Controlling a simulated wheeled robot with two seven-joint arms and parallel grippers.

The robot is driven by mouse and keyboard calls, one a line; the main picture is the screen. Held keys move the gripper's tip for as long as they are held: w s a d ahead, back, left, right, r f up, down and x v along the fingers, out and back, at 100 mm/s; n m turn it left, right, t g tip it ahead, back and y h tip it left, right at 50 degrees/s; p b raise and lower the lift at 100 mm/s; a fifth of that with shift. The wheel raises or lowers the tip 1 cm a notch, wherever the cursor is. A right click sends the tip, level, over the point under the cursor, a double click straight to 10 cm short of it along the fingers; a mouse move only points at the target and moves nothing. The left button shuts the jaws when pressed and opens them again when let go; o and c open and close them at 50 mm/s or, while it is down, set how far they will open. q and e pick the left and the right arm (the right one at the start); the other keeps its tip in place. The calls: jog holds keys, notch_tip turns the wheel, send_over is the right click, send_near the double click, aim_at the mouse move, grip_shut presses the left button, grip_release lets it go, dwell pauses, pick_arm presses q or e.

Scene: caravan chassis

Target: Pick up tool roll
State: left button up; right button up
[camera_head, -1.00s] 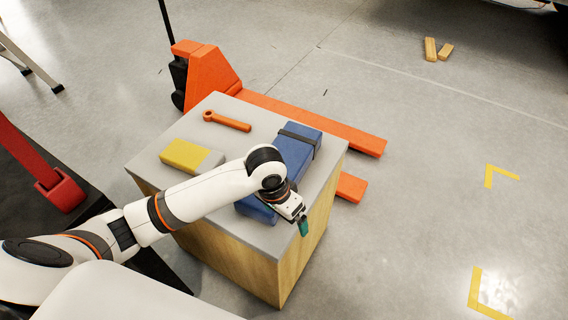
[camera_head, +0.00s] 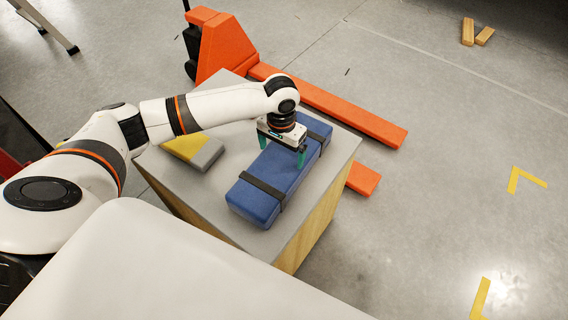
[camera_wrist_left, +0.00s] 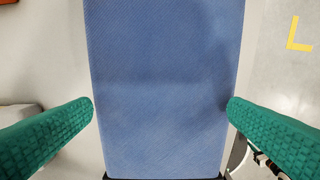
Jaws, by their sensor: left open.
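The tool roll (camera_head: 268,186) is a long blue padded block with two black straps. It lies on the grey top of a wooden-sided box (camera_head: 205,213). My left gripper (camera_head: 282,158) is over the middle of the roll, pointing down. In the left wrist view the blue roll (camera_wrist_left: 165,80) fills the centre. The green fingers of my left gripper (camera_wrist_left: 161,106) are open, one on each side of it, with no clear grip on it. A strap shows at the bottom edge of that view. My right gripper is not in view.
A yellow and grey block (camera_head: 194,150) lies on the box top left of the roll. An orange pallet jack (camera_head: 225,50) stands behind, its forks running right. Yellow marks (camera_head: 524,179) and two wooden pieces (camera_head: 468,32) are on the open floor.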

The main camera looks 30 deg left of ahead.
aim_at(283, 157)
pick_arm(q)
notch_tip(283, 157, down, 5)
jog(key=shift+w+d+b, duration=0.15)
jog(key=shift+b, duration=0.15)
jog(key=shift+f, duration=0.4)
jog(key=shift+c, duration=1.2)
jog(key=shift+r, duration=0.1)
jog(key=c, duration=1.3)
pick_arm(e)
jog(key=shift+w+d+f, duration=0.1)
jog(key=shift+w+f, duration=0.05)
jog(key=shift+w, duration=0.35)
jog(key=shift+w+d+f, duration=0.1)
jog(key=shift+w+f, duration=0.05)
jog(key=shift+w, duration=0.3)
